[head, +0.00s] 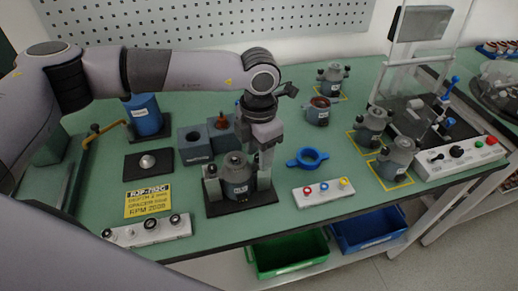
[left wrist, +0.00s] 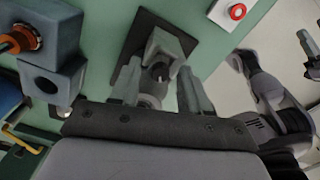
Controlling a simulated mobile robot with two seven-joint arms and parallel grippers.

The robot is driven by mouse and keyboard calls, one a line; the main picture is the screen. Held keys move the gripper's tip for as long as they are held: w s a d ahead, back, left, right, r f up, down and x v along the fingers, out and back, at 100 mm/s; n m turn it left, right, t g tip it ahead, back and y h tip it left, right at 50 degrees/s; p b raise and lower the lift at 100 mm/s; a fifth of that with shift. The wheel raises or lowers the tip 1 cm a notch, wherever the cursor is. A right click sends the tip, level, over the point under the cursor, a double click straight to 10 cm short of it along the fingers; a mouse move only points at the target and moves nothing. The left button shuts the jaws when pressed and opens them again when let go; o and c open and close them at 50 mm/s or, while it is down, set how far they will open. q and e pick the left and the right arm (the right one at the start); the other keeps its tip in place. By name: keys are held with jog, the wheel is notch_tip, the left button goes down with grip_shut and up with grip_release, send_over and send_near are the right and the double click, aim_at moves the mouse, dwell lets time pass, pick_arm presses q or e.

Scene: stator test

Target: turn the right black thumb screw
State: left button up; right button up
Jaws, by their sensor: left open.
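A grey stator unit (head: 236,178) stands upright in a fixture on a black base plate (head: 240,207), between two grey posts. The left post (head: 212,188) has a dark knob at its top. My left gripper (head: 264,165) points down at the right post, and its jaws hide most of that side. In the left wrist view my open left gripper (left wrist: 158,92) has one finger on each side of a dark round part (left wrist: 158,72) and a grey post. I cannot tell whether the fingers touch the right thumb screw.
Grey blocks (head: 195,145) stand close behind the fixture. A blue ring (head: 308,158) and a white panel with coloured buttons (head: 324,192) lie to its right. A yellow label (head: 148,201) and a panel with dark knobs (head: 148,230) lie to its left.

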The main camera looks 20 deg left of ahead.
pick_arm(q)
grip_shut()
jog(key=shift+f+n+b, duration=0.15)
jog(key=shift+n+b, duration=1.1)
jog(key=shift+n, duration=0.35)
jog(key=shift+n+b, duration=0.75)
jog(key=shift+n, duration=0.75)
jog(key=shift+r, duration=0.2)
grip_release()
jog(key=shift+f, duration=0.1)
